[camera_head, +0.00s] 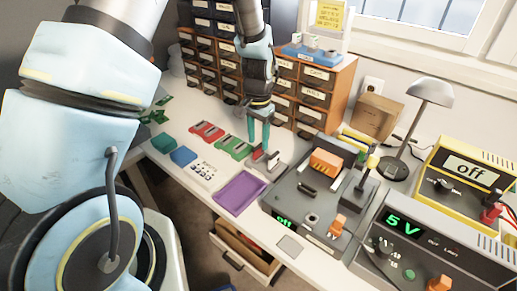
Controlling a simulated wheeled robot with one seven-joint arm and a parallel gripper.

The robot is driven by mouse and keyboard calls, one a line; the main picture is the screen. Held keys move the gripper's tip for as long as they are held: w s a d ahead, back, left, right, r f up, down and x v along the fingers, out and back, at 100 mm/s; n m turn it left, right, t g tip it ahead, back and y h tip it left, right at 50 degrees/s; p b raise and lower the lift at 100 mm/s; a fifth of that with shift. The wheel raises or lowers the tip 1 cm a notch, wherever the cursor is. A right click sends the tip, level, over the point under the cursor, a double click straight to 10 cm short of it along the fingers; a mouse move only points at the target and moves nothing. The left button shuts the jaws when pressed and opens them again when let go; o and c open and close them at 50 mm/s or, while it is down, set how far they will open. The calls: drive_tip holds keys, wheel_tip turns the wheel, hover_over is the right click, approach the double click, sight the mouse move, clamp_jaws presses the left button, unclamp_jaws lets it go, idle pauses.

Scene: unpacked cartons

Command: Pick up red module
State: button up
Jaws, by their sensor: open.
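My gripper (259,145) points down over the white worktop with its two green fingers apart. A small red piece (257,154) shows right at the fingertips; I cannot tell whether it lies between them or just below. A grey part (274,160) stands beside it on the right. More red modules (206,131) with grey tops lie together on the worktop to the left of my gripper. Green modules (233,147) lie between these and my gripper.
A purple tray (240,192) lies in front of the gripper. A grey device (307,214) with an orange block (326,162) stands to the right. Drawer cabinets (210,62) stand behind. A lamp (430,93), a cardboard box (375,117) and power supplies (465,185) fill the right side.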

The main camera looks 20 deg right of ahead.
sight(259, 145)
drive_tip(key=shift+f+p, duration=0.5)
drive_tip(key=shift+f, duration=1.25)
drive_tip(key=shift+c, duration=0.3)
clamp_jaws()
